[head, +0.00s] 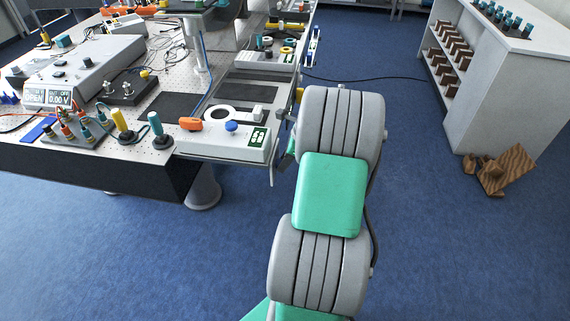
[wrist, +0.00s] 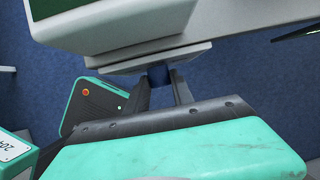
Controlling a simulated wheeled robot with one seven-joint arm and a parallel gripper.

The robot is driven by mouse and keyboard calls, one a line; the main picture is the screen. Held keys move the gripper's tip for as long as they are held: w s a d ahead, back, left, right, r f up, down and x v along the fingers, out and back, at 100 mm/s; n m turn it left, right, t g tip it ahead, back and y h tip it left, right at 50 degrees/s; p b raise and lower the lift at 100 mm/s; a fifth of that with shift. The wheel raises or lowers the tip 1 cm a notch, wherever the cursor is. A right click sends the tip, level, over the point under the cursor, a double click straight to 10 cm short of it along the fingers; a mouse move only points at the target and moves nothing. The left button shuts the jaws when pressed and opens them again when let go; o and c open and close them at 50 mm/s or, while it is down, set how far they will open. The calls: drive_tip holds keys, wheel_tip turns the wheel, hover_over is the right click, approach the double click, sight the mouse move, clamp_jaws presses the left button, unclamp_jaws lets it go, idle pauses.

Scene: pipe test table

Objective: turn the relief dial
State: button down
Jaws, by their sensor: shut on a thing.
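In the wrist view, a small dark blue dial (wrist: 157,76) sticks out from a pale grey block under a white housing (wrist: 135,25). It looks like the relief dial, though no label on it is readable. The two dark fingers of my gripper (wrist: 161,86) stand either side of it and are shut on it. The dial's face and any marks are hidden. In the head view my arm covers the gripper and the dial. A different blue knob (head: 231,127) sits on top of a white box at the table's near right corner.
The table (head: 85,165) is crowded with a power supply (head: 72,70), wires, an orange part (head: 190,124) and upright yellow and teal handles. A white shelf unit (head: 480,85) stands at right, with brown pieces (head: 500,170) on the floor beside it. Blue floor is clear in front.

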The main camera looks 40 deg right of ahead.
drive_tip(key=t+h+b, duration=0.1)
drive_tip(key=b, duration=0.1)
drive_tip(key=n+t+h+b, duration=0.1)
drive_tip(key=h+b, duration=0.1)
drive_tip(key=b, duration=0.1)
drive_tip(key=f+t+h+b, duration=0.1)
drive_tip(key=t+b, duration=0.1)
drive_tip(key=shift+s+a, duration=0.25)
drive_tip(key=shift+a, duration=0.1)
drive_tip(key=t+h+b, duration=0.1)
drive_tip(key=b, duration=0.2)
drive_tip(key=shift+s+a+n+h, duration=0.1)
drive_tip(key=shift+n+h, duration=0.3)
drive_tip(key=shift+t+h+b, duration=0.3)
drive_tip(key=shift+t+b, duration=0.2)
drive_tip(key=shift+b, duration=0.35)
drive_tip(key=shift+r, duration=0.15)
drive_tip(key=c, duration=1.1)
unclamp_jaws()
drive_tip(key=v, duration=0.8)
drive_tip(key=shift+p, duration=0.4)
